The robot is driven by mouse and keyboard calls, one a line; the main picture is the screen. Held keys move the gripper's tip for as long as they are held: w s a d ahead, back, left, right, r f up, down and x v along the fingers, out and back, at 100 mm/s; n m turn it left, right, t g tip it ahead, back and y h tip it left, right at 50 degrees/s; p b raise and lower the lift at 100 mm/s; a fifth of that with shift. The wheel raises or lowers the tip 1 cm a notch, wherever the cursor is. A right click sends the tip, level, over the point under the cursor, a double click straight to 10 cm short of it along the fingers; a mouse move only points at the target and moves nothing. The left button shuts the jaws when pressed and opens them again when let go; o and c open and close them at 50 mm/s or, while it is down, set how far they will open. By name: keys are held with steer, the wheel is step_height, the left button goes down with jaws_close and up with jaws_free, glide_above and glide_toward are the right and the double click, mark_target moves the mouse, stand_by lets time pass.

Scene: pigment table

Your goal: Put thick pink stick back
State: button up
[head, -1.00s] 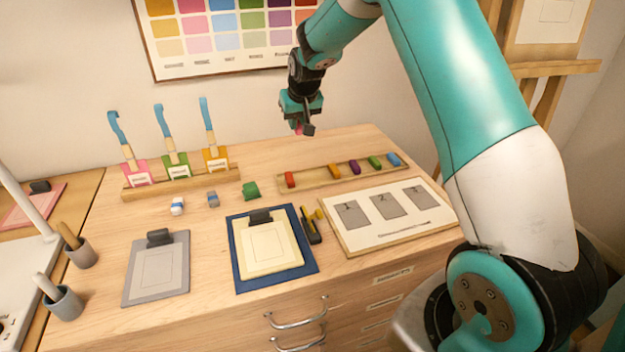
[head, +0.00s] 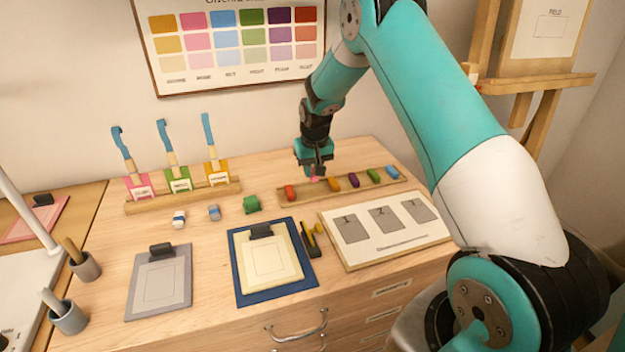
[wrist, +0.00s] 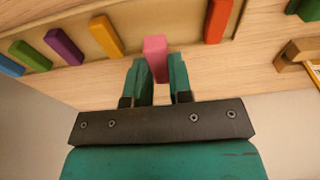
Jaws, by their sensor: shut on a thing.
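The thick pink stick (wrist: 156,56) is between the fingertips of my gripper (wrist: 160,75) in the wrist view, and the gripper is shut on it. In the head view my gripper (head: 315,174) is low over the wooden stick tray (head: 360,189), and a bit of the pink stick (head: 315,179) shows at its tips. The pink stick is at the gap between the red stick (head: 290,192) and the orange stick (head: 333,182). I cannot tell whether the pink stick touches the tray.
In the tray are also a purple stick (head: 353,180), a green stick (head: 373,176) and a blue stick (head: 392,172). A green block (head: 251,204) lies left of the tray. A numbered board (head: 386,230) lies in front of it. A brush rack (head: 185,196) stands at the left.

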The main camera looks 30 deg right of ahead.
mark_target(313, 191)
steer(key=shift+f+p, duration=0.45)
steer(key=shift+f, duration=2.1)
steer(key=o, duration=0.8)
steer(key=shift+o, duration=0.2)
steer(key=r, duration=0.3)
steer(key=s+r+b, duration=0.1)
steer(key=r, duration=0.3)
steer(key=r+b, duration=0.1)
steer(key=r, duration=0.3)
steer(key=shift+s+a+r, duration=0.2)
steer(key=shift+s+a, duration=0.05)
steer(key=shift+s, duration=0.05)
steer(key=s+a+r+n+y, duration=0.25)
steer(key=s+a+r, duration=0.45)
steer(key=s+a, duration=0.35)
steer(key=s+a+r+n+y, duration=0.1)
steer(key=s+a+r+n, duration=0.4)
steer(key=s+a, duration=0.5)
steer(key=s+a+r+n+g, duration=0.1)
steer(key=s+a, duration=0.1)
steer(key=s, duration=0.5)
steer(key=s+a+r+n+y, duration=0.1)
steer(key=s+a+n, duration=0.1)
steer(key=s, duration=0.4)
steer(key=shift+s+a+r+g, duration=0.2)
steer(key=shift+s+a+g, duration=0.2)
steer(key=shift+a, duration=0.3)
